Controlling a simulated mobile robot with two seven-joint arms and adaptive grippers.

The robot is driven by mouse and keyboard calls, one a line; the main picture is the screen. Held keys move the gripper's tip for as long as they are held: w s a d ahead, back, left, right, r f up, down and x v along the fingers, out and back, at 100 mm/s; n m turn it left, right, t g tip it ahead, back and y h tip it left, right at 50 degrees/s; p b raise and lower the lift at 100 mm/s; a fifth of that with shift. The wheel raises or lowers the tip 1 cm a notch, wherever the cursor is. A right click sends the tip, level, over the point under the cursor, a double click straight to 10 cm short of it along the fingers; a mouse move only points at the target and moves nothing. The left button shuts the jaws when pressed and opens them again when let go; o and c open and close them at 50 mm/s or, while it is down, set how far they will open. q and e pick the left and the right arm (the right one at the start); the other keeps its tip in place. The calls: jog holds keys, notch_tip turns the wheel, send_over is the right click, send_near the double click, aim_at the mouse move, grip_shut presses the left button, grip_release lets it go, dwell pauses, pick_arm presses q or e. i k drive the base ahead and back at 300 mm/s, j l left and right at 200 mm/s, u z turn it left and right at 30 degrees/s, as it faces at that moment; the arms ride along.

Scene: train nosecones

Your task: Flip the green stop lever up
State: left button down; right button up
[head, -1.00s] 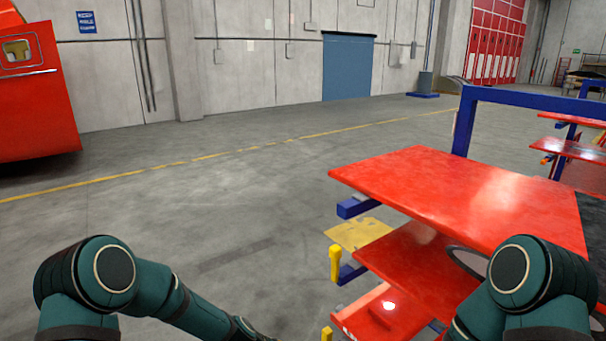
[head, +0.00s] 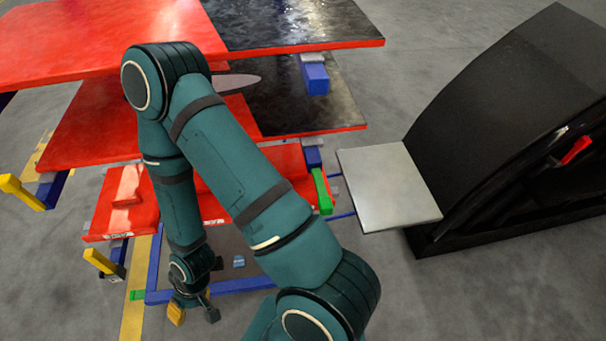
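A green lever-like piece (head: 322,190) stands at the right end of the lower red shelf, beside a blue frame part. It looks roughly upright, leaning slightly. My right arm comes in from the bottom and crosses in front of the rack. Its gripper (head: 195,303) points down near the front blue bar, left of and below the larger green piece and apart from it. A yellow block (head: 175,313) shows at the gripper; I cannot tell whether the fingers hold it. My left gripper is out of view.
Red and black panels (head: 290,25) lie on the rack above the arm. Yellow levers (head: 22,192) stick out at its left, one lower (head: 103,262). A grey plate (head: 388,187) and a black curved nosecone (head: 505,125) stand at the right. Floor is clear in front.

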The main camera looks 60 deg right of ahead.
aim_at(324, 205)
jog(key=z, duration=2.25)
